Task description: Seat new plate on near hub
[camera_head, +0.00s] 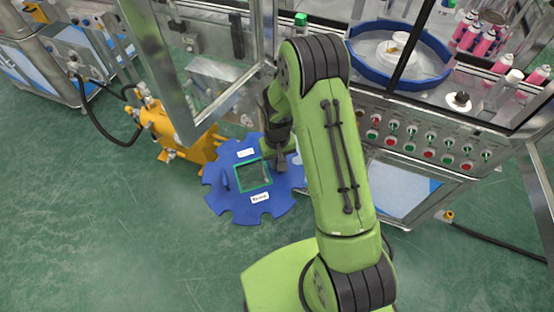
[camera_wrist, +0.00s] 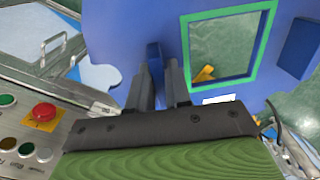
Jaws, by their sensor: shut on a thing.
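The blue plate (camera_head: 225,205) has a notched rim, a square window edged in green, two white labels and upright handles. It is held out in front of the machine, over the green floor. My gripper (camera_head: 281,162) is at the plate's right side, partly covered by my arm. In the wrist view, my gripper (camera_wrist: 157,78) is shut on a blue handle (camera_wrist: 155,58) of the plate. The plate (camera_wrist: 130,25) fills the top of that view, and floor shows through its window. I cannot make out the near hub in either view.
A yellow-orange unit (camera_head: 175,132) with a black hose stands left of the plate. The machine's button panel (camera_head: 425,140) is at right, with a blue-rimmed round bowl (camera_head: 440,72) and pink cans behind glass above it. A metal-framed door (camera_head: 200,90) hangs open behind the plate. Floor at left is clear.

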